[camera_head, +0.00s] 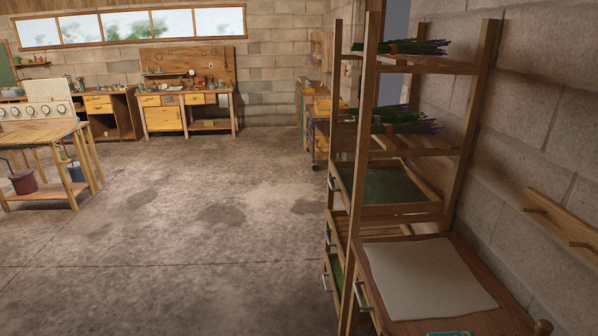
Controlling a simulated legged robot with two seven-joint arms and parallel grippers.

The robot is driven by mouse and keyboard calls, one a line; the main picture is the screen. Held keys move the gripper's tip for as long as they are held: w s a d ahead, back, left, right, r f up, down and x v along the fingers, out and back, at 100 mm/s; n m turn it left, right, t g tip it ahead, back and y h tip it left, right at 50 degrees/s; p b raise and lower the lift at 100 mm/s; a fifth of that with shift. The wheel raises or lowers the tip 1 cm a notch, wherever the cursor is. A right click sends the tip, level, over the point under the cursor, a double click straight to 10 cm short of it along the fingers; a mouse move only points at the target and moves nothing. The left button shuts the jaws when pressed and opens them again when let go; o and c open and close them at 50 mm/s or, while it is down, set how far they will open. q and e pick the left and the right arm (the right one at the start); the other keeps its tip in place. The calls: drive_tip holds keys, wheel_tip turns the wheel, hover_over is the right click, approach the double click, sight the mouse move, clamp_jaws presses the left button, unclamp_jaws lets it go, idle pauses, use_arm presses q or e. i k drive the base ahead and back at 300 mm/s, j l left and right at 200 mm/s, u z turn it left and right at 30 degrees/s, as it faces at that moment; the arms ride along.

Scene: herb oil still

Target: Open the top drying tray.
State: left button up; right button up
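A wooden drying rack (369,100) stands at the right against the block wall. Its top drying tray (385,186) has a green bed and a wooden frame. A metal handle (331,183) is on the tray's left-facing front. The tray looks pushed in, level with the rack's posts. Lower trays have their own handles (329,237), partly hidden by the rack and a table in front. Neither of my grippers is in view.
Herb bundles (402,47) lie on the rack's upper shelves. A wooden table (490,319) with a pale sheet (425,277) and a handle (361,295) on its left side stands nearest, at the lower right. The concrete floor (190,235) left of the rack is clear.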

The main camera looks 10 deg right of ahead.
sight(391, 188)
drive_tip(key=i+z, duration=0.25)
drive_tip(key=i, duration=0.2)
drive_tip(key=i+j+z, duration=0.3)
drive_tip(key=i, duration=0.15)
drive_tip(key=i+j, duration=0.5)
drive_tip(key=i, duration=0.2)
drive_tip(key=i+j+z, duration=0.1)
drive_tip(key=i+j, duration=0.35)
drive_tip(key=i, duration=0.2)
drive_tip(key=i+j, duration=0.55)
drive_tip(key=i+z, duration=0.05)
drive_tip(key=i, duration=0.1)
